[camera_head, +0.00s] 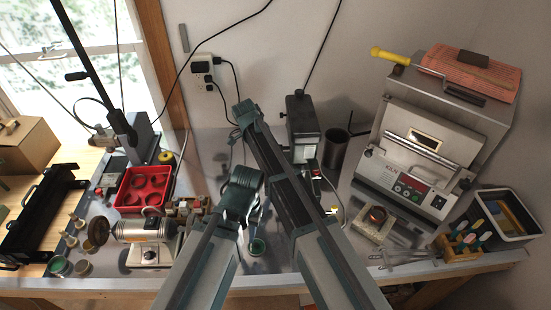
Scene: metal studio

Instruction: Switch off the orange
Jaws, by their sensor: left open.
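My left gripper (254,212) is at the end of the arm from the left, low over the middle of the bench; its jaws are open, and no object shows between them. My right arm crosses the middle, and no right gripper shows. A small orange-brown round thing (377,215) sits in a pale block (371,227) to the right, apart from my left gripper. The grey kiln (420,145) behind it has a red-lit display (413,180) and small buttons. I cannot tell which of these the task calls the orange, and no orange switch shows clearly.
A red tray (126,199) of dark rings and a small motor-like machine (143,232) stand at left. A black upright device (303,125) stands behind my right arm, beside a dark cup (336,149). A tool rack (467,240) and dark bin (505,216) fill the right end.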

